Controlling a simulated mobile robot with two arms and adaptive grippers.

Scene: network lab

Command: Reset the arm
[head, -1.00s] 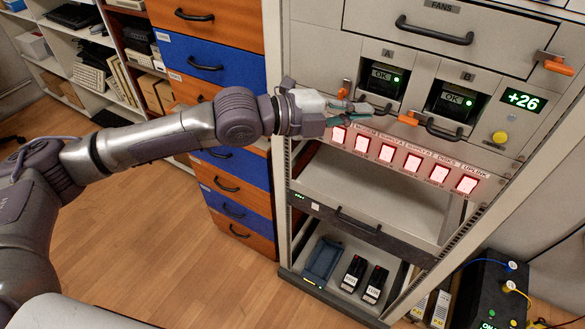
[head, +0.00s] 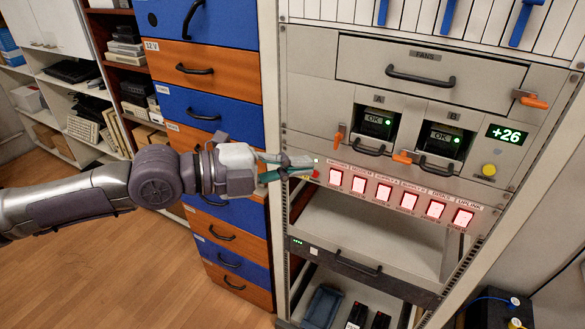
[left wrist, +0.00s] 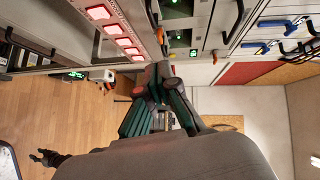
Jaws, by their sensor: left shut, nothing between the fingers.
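My left arm (head: 90,196) reaches in from the left in the head view. Its gripper (head: 300,166) is shut and empty, in front of the left post of the rack (head: 283,120), just left of the row of red-lit switches (head: 385,192). I cannot tell whether the fingertips touch the rack. In the left wrist view the closed dark fingers (left wrist: 158,80) show in the middle, with the red-lit switches (left wrist: 113,28) to their upper left.
Modules A (head: 375,122) and B (head: 442,138) show green OK lights, with orange latches nearby. The FANS drawer (head: 430,76) is above them. Below the switches are an open bay and a drawer (head: 360,268). A blue and orange cabinet (head: 205,60) stands left; floor (head: 100,280) is clear there.

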